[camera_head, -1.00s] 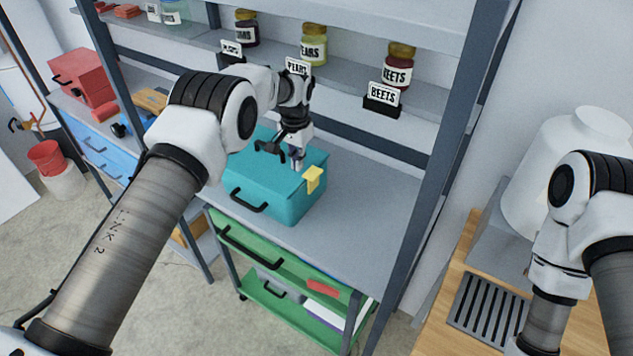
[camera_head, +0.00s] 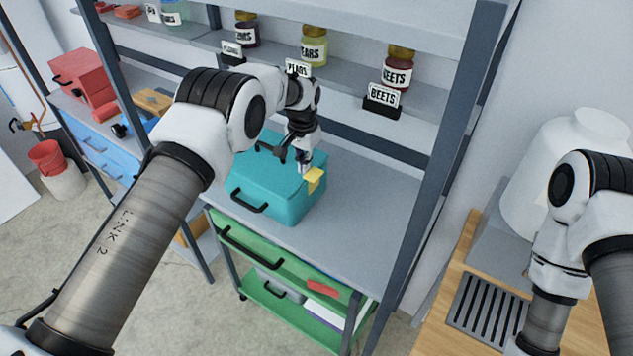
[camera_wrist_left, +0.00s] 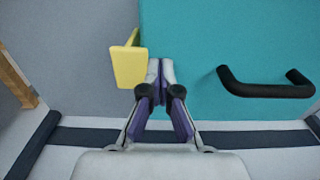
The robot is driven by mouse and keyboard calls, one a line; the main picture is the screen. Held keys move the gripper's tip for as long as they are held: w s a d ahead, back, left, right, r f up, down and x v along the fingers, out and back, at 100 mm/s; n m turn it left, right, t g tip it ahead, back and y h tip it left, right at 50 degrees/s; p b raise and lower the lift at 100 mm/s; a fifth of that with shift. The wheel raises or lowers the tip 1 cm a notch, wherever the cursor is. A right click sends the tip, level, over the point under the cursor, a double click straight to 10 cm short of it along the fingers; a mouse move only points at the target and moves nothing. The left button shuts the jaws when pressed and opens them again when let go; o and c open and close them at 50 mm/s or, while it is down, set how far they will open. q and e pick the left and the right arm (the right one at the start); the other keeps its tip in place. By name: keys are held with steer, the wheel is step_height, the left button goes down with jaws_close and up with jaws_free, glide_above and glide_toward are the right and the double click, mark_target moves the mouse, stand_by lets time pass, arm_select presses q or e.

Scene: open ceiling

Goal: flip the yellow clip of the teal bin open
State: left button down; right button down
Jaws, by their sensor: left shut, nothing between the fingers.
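The teal bin (camera_head: 270,198) stands on the grey shelf, its lid down and a black handle (camera_head: 249,201) on its front. The yellow clip (camera_head: 314,180) is at the right edge of the bin; it also shows in the left wrist view (camera_wrist_left: 130,66), sticking out from the bin's side. My left gripper (camera_head: 304,170) is shut and empty, just over the lid beside the clip. In the left wrist view the closed fingertips (camera_wrist_left: 161,64) are right next to the clip; I cannot tell whether they touch it. My right gripper is out of view.
Upright posts and an upper shelf with labelled jars (camera_head: 399,68) frame the workspace. A green drawer cart (camera_head: 270,262) is below. The grey shelf (camera_head: 370,200) right of the bin is clear. A white container (camera_head: 560,165) stands at far right.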

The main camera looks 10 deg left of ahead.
mark_target(317, 175)
arm_select(q)
steer(key=shift+s+d, duration=0.2)
steer(key=shift+d, duration=0.4)
steer(key=shift+s+d, duration=0.2)
steer(key=shift+d, duration=0.35)
steer(key=shift+s+d+f, duration=0.2)
steer(key=shift+s+d, duration=0.1)
steer(key=shift+d, duration=0.4)
steer(key=shift+r+p, duration=0.15)
steer(key=shift+p, duration=0.15)
steer(key=shift+w+a+r+p, duration=0.1)
steer(key=shift+a+r+p, duration=0.1)
steer(key=shift+r+p, duration=0.7)
steer(key=shift+w+a+r+p, duration=0.15)
steer(key=shift+r+p, duration=0.25)
steer(key=shift+r, duration=0.95)
steer(key=shift+s+a+r+p, duration=0.1)
steer(key=shift+a+r+p, duration=0.1)
steer(key=shift+r+p, duration=0.7)
steer(key=shift+r+b, duration=0.2)
steer(key=shift+b, duration=0.1)
steer(key=shift+w, duration=0.1)
